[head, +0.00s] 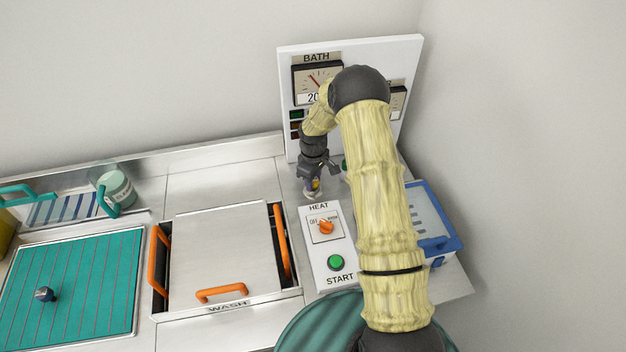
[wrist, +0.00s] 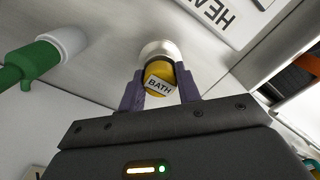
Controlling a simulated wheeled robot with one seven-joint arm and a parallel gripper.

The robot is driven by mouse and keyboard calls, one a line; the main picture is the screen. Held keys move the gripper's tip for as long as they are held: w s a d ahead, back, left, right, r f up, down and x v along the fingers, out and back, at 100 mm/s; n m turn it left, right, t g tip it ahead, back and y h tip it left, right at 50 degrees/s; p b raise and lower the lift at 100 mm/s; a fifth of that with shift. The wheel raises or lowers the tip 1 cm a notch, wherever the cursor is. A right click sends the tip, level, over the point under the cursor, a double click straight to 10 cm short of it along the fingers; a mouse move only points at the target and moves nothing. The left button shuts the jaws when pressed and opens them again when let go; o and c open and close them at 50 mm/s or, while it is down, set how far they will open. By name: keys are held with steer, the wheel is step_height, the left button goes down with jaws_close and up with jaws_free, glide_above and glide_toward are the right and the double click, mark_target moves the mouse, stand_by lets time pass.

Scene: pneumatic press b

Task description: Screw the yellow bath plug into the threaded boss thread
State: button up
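The yellow bath plug (wrist: 160,80), labelled BATH, sits between the two purple fingers of my gripper (wrist: 160,72) in the wrist view. The fingers flank it closely on both sides and look shut on it. The plug's far end meets the pale round threaded boss (wrist: 157,48); whether any thread is engaged is hidden. In the head view my gripper (head: 313,184) points down behind the HEAT panel, with a small bit of the yellow plug (head: 313,187) showing over the boss (head: 313,195).
The HEAT panel (head: 335,262) with an orange knob and green START button stands in front. A gauge board (head: 291,140) rises behind. A green part with a white collar (wrist: 62,42) is left in the wrist view. A blue-rimmed bin (head: 443,243) is right, the WASH lid (head: 220,250) left.

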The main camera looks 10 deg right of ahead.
steer(key=shift+m, duration=0.9)
steer(key=shift+m, duration=0.8)
steer(key=shift+m, duration=0.9)
steer(key=shift+a+m, duration=0.1)
steer(key=shift+m, duration=0.7)
